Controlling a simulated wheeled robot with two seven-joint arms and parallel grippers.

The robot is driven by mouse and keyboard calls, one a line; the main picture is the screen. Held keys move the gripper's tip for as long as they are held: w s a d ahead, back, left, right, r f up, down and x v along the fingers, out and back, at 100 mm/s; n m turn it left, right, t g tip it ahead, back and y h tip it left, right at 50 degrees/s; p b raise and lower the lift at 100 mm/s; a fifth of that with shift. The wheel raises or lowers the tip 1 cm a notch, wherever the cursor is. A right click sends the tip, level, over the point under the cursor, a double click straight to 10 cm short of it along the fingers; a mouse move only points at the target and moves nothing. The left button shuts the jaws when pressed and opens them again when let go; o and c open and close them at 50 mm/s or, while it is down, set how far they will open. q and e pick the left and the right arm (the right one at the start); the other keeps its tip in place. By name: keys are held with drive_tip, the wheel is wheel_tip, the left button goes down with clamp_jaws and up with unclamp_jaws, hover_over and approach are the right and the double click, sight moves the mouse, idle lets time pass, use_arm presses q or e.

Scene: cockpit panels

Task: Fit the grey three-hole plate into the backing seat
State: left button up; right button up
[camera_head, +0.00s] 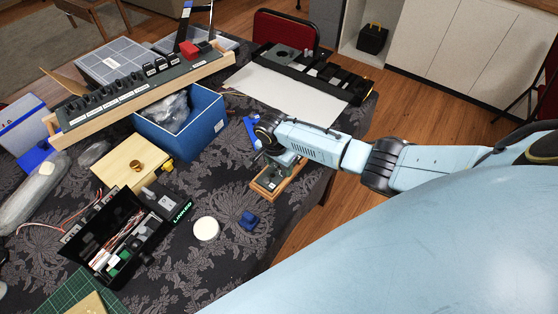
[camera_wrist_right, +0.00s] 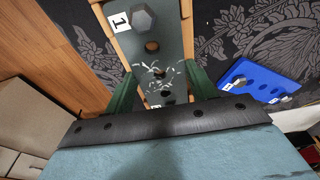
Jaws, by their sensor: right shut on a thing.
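The grey plate (camera_wrist_right: 168,62) shows in the right wrist view between two wooden rails, with round dark holes along its middle. My right gripper (camera_wrist_right: 160,84) is shut on it, with one green finger at each long side. A grey hexagonal knob (camera_wrist_right: 143,18) and a white label "1" lie beyond the holes. In the head view my right gripper (camera_head: 274,160) is low over the wood-edged backing seat (camera_head: 291,184) near the table's right edge, and covers part of it. I cannot tell whether the plate is fully down in the seat. My left gripper is not in view.
A blue bin (camera_head: 190,137) with plastic bags stands left of the seat. A small blue block (camera_head: 249,220) and a white disc (camera_head: 206,228) lie in front. A blue plate (camera_wrist_right: 255,84) lies beside the seat. A black tool case (camera_head: 125,238) is further left.

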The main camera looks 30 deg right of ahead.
sight(275, 173)
drive_tip(key=o, duration=1.1)
drive_tip(key=r+p, duration=0.1)
drive_tip(key=r, duration=0.3)
drive_tip(key=a+r+p, duration=0.1)
drive_tip(key=r, duration=0.3)
drive_tip(key=a+r+p, duration=0.1)
drive_tip(key=r, duration=0.4)
drive_tip(key=shift+s+r, duration=0.1)
drive_tip(key=shift+s, duration=0.25)
